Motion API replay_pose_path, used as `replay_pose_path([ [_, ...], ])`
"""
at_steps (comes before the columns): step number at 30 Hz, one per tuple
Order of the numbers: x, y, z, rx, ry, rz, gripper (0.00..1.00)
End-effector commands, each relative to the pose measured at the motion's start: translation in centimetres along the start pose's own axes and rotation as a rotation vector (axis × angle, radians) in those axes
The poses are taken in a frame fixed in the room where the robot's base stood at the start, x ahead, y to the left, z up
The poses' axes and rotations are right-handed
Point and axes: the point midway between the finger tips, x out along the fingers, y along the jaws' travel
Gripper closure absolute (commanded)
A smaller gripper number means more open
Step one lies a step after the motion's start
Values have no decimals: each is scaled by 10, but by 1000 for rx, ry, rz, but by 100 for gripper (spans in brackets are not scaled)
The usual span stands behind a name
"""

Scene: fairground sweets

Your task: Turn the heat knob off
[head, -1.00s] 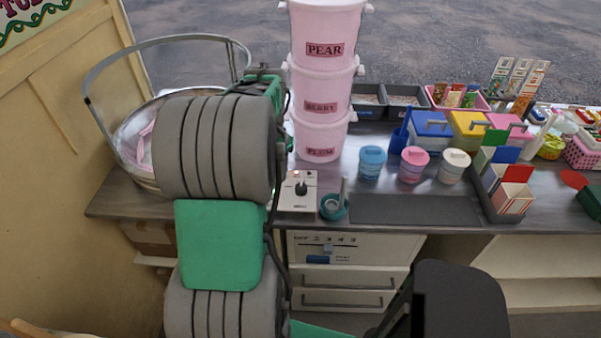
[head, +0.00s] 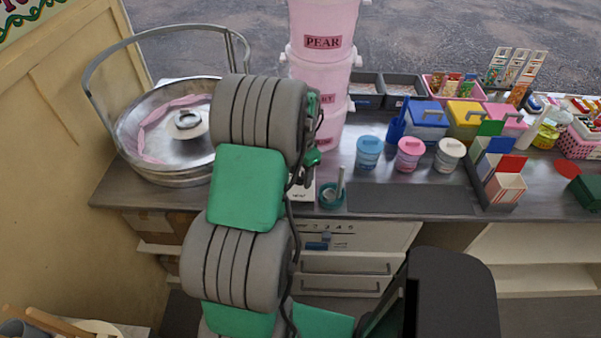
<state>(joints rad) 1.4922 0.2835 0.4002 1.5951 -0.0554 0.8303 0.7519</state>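The white control box (head: 301,195) stands on the counter in front of the pink tubs. Only its front corner shows; its dark knob, seen a second ago, is now hidden behind my arm. The knob's present setting cannot be seen. The end of my arm with my gripper (head: 311,174) is over the box, mostly behind my own grey and green links. I cannot make out its fingers, or whether they touch the knob.
A round metal bowl (head: 136,155) with a raised hoop stands left. Stacked pink tubs (head: 320,72) rise behind the box. A teal cup (head: 331,195) stands close on its right, beside a dark mat (head: 412,200) with clear room. Lidded jars (head: 369,153) stand behind the mat.

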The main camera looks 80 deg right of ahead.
Motion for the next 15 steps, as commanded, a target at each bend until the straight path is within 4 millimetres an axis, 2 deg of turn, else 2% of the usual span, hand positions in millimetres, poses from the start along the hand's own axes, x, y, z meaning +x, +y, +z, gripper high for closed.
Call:
replay_pose_path([
  [2, 0, 0, 0, 0, 0, 0, 55],
  [15, -1, 0, 0, 0, 0, 0, 91],
])
